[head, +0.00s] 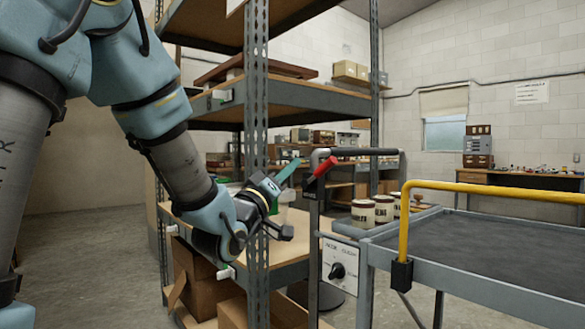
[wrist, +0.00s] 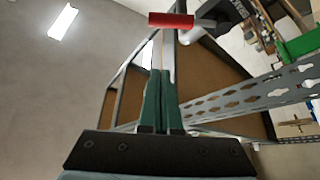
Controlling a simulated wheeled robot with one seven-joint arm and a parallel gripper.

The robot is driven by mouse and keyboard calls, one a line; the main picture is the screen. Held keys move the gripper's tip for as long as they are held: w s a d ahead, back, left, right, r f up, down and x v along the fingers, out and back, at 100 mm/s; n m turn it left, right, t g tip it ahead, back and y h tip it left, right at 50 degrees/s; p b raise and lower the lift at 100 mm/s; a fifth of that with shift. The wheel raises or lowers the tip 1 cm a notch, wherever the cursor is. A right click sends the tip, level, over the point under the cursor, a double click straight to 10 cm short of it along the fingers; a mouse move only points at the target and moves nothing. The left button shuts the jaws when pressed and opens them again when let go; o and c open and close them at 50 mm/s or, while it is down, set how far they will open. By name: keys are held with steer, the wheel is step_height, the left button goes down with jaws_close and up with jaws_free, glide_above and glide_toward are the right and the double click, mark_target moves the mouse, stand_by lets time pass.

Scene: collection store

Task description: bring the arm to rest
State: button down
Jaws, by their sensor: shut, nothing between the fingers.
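My arm reaches down from the upper left in the head view, in front of the metal shelving. My gripper (head: 293,165) points up and to the right, beside a perforated grey shelf post (head: 256,100). Its green fingers are together in the wrist view (wrist: 161,75), with nothing between them. A red handle grip (head: 325,166) is close to the right of the fingertips in the head view. It also shows beyond them in the wrist view (wrist: 171,20). I cannot tell whether anything touches.
A cart (head: 480,283) with a yellow rail (head: 490,190) stands at the right. Several white jars (head: 363,213) stand near its left side. Cardboard boxes (head: 203,285) fill the low shelf. Floor at the left is clear.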

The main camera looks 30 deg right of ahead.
steer(key=w+a+f+n+y, duration=0.1)
steer(key=w+a+f+y, duration=0.4)
steer(key=a+f+y, duration=0.35)
steer(key=w+a+f+n+y, duration=0.2)
steer(key=w+a+f+y, duration=0.35)
steer(key=a+f, duration=0.5)
steer(key=s+a+f+g+y, duration=0.3)
steer(key=s+a+f, duration=0.15)
steer(key=a, duration=0.25)
steer(key=s+a+f+g+y, duration=0.2)
steer(key=s+a+f+g, duration=0.15)
steer(key=a+f, duration=0.35)
steer(key=s+a+n+g+y, duration=0.1)
steer(key=s+a+g, duration=0.2)
steer(key=s+a, duration=0.45)
step_height(320, 180, up, 24)
steer(key=d+p, duration=0.2)
steer(key=p, duration=2.2)
steer(key=shift+s+f, duration=0.25)
